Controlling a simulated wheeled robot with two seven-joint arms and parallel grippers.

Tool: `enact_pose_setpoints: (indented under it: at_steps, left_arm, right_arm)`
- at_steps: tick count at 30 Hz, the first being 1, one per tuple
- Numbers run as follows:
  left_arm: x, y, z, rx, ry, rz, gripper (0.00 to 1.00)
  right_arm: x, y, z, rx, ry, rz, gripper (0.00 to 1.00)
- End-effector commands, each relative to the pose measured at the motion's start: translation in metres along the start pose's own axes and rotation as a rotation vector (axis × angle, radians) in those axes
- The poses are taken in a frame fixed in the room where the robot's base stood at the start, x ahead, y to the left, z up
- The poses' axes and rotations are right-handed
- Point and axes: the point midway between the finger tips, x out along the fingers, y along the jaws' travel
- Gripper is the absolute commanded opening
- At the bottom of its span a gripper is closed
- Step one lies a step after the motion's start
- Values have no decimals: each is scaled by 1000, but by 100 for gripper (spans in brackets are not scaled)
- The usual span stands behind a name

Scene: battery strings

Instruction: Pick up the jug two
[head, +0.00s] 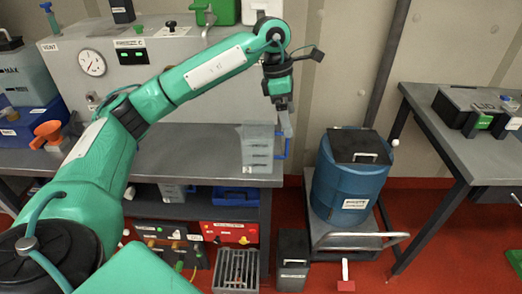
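A translucent grey jug (257,148) with dark level marks and a blue handle stands upright at the right end of the grey bench (205,152). A label naming it jug two is not readable. My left gripper (286,130) points down at the jug's right side, by the top of the handle. Its fingertips are small here, and I cannot tell whether they are open, touching the handle or shut on it. My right gripper is not in view.
A similar container (176,193) sits on the shelf below the bench. A grey cabinet with a gauge (92,63) stands behind. A blue drum (347,178) on a cart stands right of the bench, across a gap.

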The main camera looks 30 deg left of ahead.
Motion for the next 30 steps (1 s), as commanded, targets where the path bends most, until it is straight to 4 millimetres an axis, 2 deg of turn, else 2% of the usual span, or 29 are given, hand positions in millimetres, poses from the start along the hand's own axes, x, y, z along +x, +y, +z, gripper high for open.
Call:
enact_pose_setpoints:
  at_steps: [1,3,6,9,17,24,30]
  left_arm:
    - [-18,10,-17,-21,67,39,100]
    - [-36,18,-38,-47,147,72,100]
    - [-52,23,-56,-73,218,98,100]
    - [-56,25,-64,-84,248,106,100]
    - [-26,27,-72,-85,252,103,100]
    - [13,31,-82,-86,251,104,100]
    - [26,32,-85,-85,249,106,100]
  right_arm:
    - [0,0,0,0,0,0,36]
    - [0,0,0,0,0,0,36]
    - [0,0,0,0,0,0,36]
    - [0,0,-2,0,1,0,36]
    - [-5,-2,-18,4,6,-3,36]
    - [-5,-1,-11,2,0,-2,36]
    - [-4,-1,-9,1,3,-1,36]
